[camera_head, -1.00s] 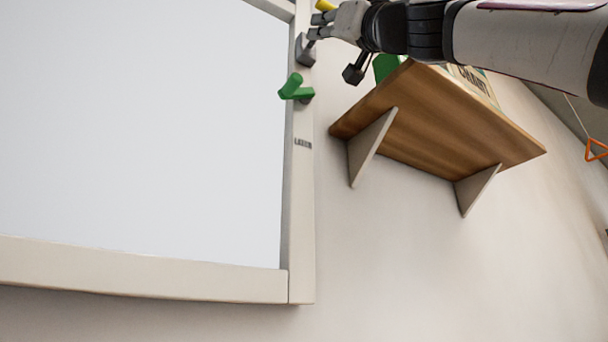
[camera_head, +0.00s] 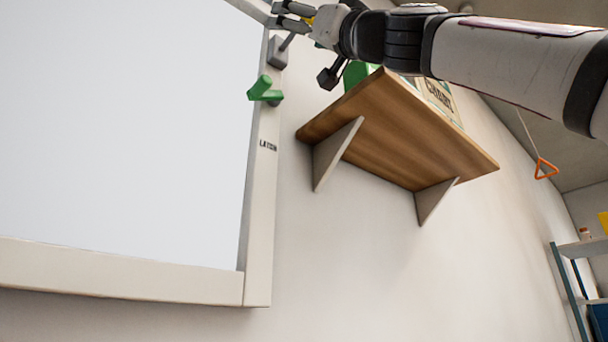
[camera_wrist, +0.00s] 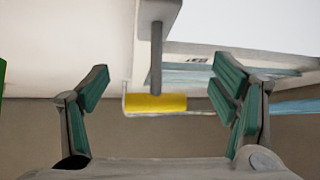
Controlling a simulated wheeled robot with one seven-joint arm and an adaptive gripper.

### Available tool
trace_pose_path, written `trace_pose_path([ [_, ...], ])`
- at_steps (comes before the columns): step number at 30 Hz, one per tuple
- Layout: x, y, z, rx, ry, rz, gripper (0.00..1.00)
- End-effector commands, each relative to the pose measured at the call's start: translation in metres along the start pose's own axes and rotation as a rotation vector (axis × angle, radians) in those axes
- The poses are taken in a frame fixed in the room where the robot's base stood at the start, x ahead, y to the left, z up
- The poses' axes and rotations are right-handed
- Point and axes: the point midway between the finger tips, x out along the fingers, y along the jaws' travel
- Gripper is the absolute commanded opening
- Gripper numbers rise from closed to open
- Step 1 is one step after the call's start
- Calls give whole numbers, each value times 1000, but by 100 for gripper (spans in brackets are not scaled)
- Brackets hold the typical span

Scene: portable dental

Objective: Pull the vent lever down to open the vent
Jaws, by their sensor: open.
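The vent lever is a grey rod with a yellow handle (camera_wrist: 156,105), hanging from a grey mount in the wrist view. In the head view its grey mount (camera_head: 278,52) sits on the window frame's right post, and my gripper hides most of the yellow handle. My gripper (camera_head: 283,15) is at the top of the head view, beside the lever. In the wrist view my gripper (camera_wrist: 165,88) is open, with one finger on each side of the yellow handle. Both fingers appear apart from it.
A green latch handle (camera_head: 264,91) is on the post below the lever mount, above a "LATCH" label. A wooden shelf (camera_head: 395,130) with a green item and a box juts from the wall below my arm. An orange triangular pull (camera_head: 545,169) hangs at right.

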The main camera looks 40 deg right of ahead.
Motion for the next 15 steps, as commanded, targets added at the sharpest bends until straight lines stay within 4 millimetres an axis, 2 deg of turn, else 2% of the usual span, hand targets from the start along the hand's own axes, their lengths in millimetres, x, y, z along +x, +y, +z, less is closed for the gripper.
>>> trace_pose_path([
  [15, -83, -1, -2, 2, 3, -3, 80],
])
